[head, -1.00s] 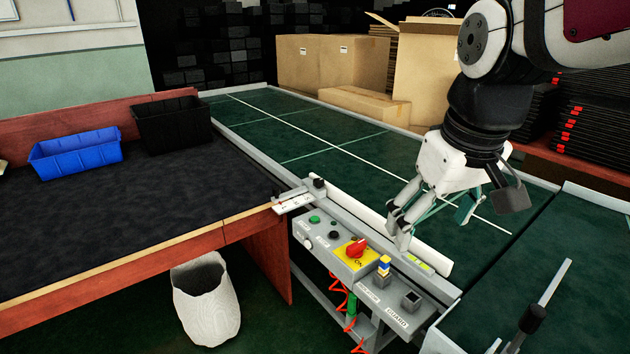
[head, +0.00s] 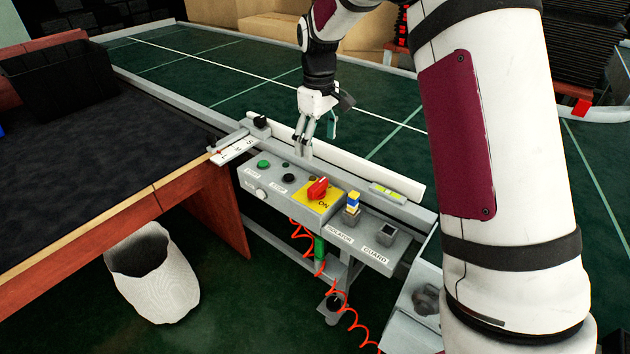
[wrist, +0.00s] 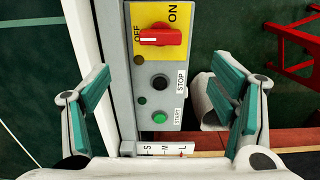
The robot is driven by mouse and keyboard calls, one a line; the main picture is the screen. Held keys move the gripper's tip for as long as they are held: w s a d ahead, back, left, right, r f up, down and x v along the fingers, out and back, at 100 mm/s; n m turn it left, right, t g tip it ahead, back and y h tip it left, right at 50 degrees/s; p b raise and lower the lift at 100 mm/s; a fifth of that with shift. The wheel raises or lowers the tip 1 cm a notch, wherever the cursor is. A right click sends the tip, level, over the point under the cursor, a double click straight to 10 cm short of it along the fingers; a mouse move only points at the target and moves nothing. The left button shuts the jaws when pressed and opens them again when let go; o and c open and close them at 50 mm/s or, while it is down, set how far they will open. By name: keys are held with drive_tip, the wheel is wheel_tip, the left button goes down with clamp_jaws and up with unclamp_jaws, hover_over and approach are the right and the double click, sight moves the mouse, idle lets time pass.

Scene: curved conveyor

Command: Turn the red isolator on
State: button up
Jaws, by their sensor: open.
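The red isolator (head: 318,188) is a rotary knob on a yellow plate on the grey control panel (head: 285,203). It shows near the top of the wrist view (wrist: 160,37), its handle lying crosswise with one end by the OFF label; ON is printed at upper right. My gripper (head: 303,150) is open and empty, pointing down above the panel's back edge, behind the knob. In the wrist view its teal-padded fingers (wrist: 163,72) are spread wide either side of the panel, apart from the knob.
Green start (head: 264,164) and black stop (head: 288,178) buttons sit left of the knob. A white rail (head: 360,160) runs behind. A white bin (head: 150,275) stands on the floor.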

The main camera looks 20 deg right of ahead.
sight(318, 184)
wheel_tip(318, 184, down, 13)
drive_tip(key=shift+f+b, duration=0.2)
drive_tip(key=shift+b, duration=0.4)
drive_tip(key=c, duration=1.2)
